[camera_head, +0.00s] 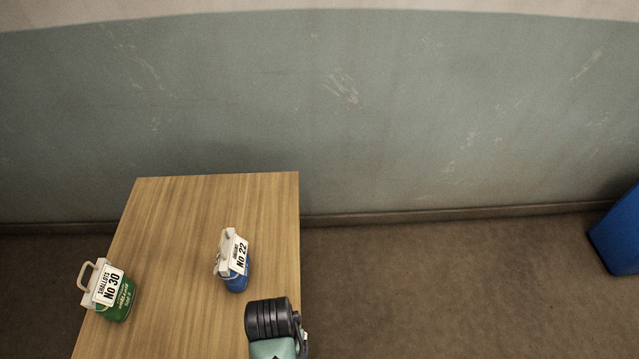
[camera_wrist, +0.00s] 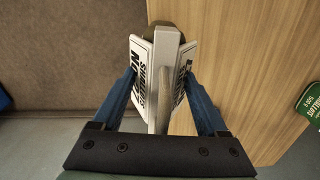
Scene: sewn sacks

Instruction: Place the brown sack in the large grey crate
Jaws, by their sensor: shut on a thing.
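In the wrist view my gripper (camera_wrist: 160,82) is shut on the pale top strip of a sack, which has a handle loop and white printed labels on both sides. I take this as the brown sack (camera_wrist: 166,24); only a dark sliver of its body shows past the strip, so its colour is hard to tell. The gripper is over the right-hand edge of the table, with floor on one side. In the head view only part of my arm shows at the bottom, and the held sack is hidden. No grey crate is in either view.
A wooden table (camera_head: 180,225) carries a green sack (camera_head: 118,308) labelled No 30 and a blue sack (camera_head: 237,278) labelled No 22. A blue container (camera_head: 618,235) stands on the floor at the far right. The floor between is clear, with a wall behind.

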